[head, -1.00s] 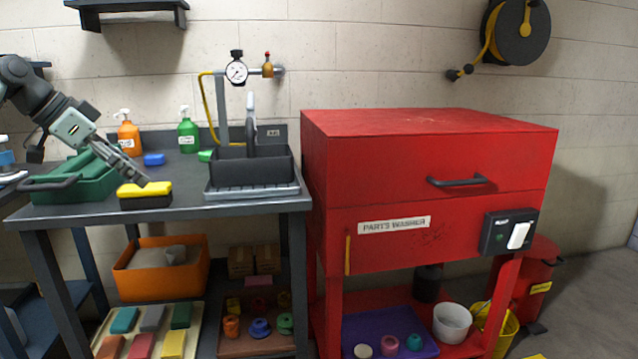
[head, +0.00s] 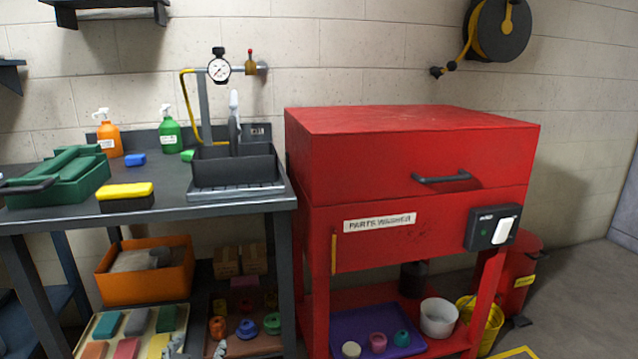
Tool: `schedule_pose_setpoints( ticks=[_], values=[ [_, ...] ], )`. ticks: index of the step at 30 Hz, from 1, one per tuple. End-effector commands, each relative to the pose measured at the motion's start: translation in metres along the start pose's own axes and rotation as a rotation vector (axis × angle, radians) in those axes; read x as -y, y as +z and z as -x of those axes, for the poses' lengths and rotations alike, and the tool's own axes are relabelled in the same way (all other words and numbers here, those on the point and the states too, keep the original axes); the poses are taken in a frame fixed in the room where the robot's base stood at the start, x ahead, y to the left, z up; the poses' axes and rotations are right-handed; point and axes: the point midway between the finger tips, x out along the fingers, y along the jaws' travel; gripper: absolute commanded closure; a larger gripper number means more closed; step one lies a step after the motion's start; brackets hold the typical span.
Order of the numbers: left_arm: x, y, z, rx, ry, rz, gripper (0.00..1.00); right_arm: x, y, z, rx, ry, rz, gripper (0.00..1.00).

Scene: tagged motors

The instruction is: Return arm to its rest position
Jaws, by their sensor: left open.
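My left gripper (head: 196,348) shows only as two grey fingertips at the bottom edge of the head view. They are spread apart with nothing between them, and the rest of the gripper and arm is out of the picture. The fingertips appear in front of the lower shelf, over the edges of the block tray (head: 88,331) and the brown tray (head: 246,344). My right gripper is not in view. A yellow-topped black sponge or brush (head: 126,196) lies on the grey workbench (head: 165,207), with no gripper near it.
A green toolbox (head: 62,181), spray bottles and a black sink (head: 234,166) stand on the bench. An orange bin (head: 145,276) is below. The red parts washer (head: 410,190) stands to the right, with a purple tray (head: 350,325) underneath. Open floor lies at far right.

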Motion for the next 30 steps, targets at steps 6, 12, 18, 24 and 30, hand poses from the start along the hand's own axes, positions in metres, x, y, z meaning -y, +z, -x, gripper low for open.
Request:
schedule_pose_setpoints(
  ticks=[6,12,18,24,30],
  values=[
    [-0.003,0.157,0.076,0.424,-0.053,-0.019,0.29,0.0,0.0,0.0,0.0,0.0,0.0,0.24],
    [-0.017,0.261,0.167,0.766,-0.001,-0.048,0.29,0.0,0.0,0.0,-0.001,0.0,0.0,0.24],
    [-0.029,0.307,0.228,0.952,0.065,-0.063,0.29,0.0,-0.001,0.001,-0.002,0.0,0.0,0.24],
    [-0.029,0.307,0.228,0.952,0.065,-0.063,0.29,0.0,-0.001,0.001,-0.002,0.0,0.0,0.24],
    [-0.029,0.307,0.228,0.952,0.065,-0.063,0.29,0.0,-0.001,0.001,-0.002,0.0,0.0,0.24]
  ],
)
